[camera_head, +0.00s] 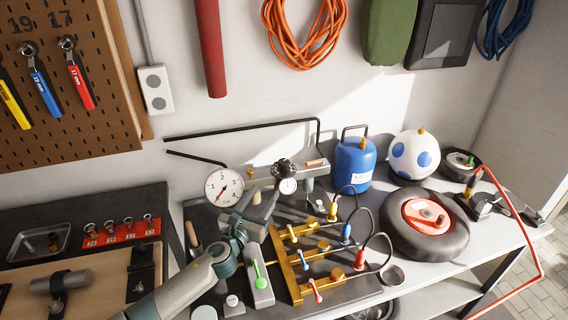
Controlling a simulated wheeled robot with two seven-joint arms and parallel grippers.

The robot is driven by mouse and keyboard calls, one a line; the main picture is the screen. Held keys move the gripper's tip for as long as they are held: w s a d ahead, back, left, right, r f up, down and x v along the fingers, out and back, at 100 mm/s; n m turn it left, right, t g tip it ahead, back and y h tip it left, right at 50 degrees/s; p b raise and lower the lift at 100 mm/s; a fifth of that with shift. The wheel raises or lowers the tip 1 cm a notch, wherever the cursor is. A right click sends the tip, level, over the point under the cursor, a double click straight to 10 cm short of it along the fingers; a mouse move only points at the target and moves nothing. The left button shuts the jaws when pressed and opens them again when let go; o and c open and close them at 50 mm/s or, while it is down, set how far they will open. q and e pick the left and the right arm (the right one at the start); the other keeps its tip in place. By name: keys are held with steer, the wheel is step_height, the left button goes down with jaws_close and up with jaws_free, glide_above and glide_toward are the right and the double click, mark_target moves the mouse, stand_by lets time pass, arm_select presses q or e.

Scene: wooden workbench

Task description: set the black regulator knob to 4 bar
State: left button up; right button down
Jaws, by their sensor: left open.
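The black regulator knob (284,168) sits on top of the regulator behind the workbench's middle. A small white gauge (288,186) is just below it. A larger round white gauge (224,187) with a red needle stands to the left; its numbers are too small to read surely. My left gripper (257,212) reaches up from the lower left. It is open, below and left of the knob and apart from it. Its fingers are small and partly lost among the parts behind. My right gripper is out of view.
A brass manifold (291,262) with coloured valves and hoses stands right of my left arm. A grey box with a green lever (259,276) is close to the wrist. A blue tank (354,164) and a wheel (424,225) stand to the right.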

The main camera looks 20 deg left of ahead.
arm_select(q)
steer(key=w, duration=0.1)
steer(key=p, duration=0.1)
glide_toward(282, 167)
steer(key=w, duration=0.7)
steer(key=w+b, duration=0.1)
steer(key=w, duration=0.3)
steer(key=shift+w+d, duration=0.15)
steer(key=shift+d, duration=0.15)
steer(key=shift+w, duration=0.45)
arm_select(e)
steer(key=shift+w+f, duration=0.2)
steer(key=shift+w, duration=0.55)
arm_select(q)
steer(key=c, duration=1.1)
steer(key=shift+o, duration=0.2)
